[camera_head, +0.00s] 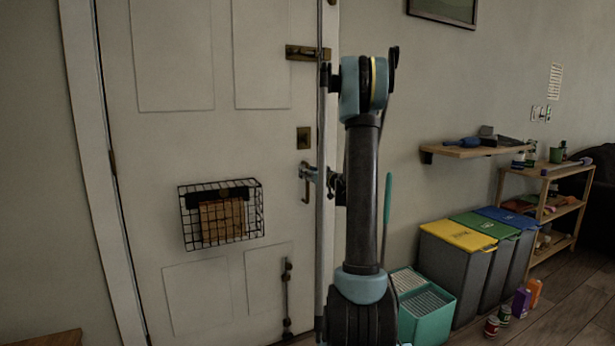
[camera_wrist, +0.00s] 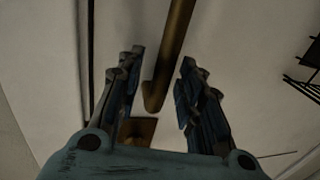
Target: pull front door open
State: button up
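The front door (camera_head: 155,135) is white and panelled, and looks shut in its frame in the head view. A brass handle (camera_head: 306,194) hangs near its right edge, below a square brass lock plate (camera_head: 304,138). In the wrist view, the handle (camera_wrist: 170,50) shows as a brass bar with a bent end between the two fingers of my gripper (camera_wrist: 160,65). The fingers are spread, with a gap visible on each side of the bar. I cannot tell how deep the bar sits between them.
A wire basket (camera_head: 221,214) hangs on the door, with a brass latch (camera_head: 303,52) above and a bolt (camera_head: 287,297) below. To the right stand a teal crate (camera_head: 428,318), lidded bins (camera_head: 458,236) and a wooden shelf (camera_head: 560,216).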

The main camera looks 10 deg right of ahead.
jog(key=shift+w, duration=0.1)
grip_shut()
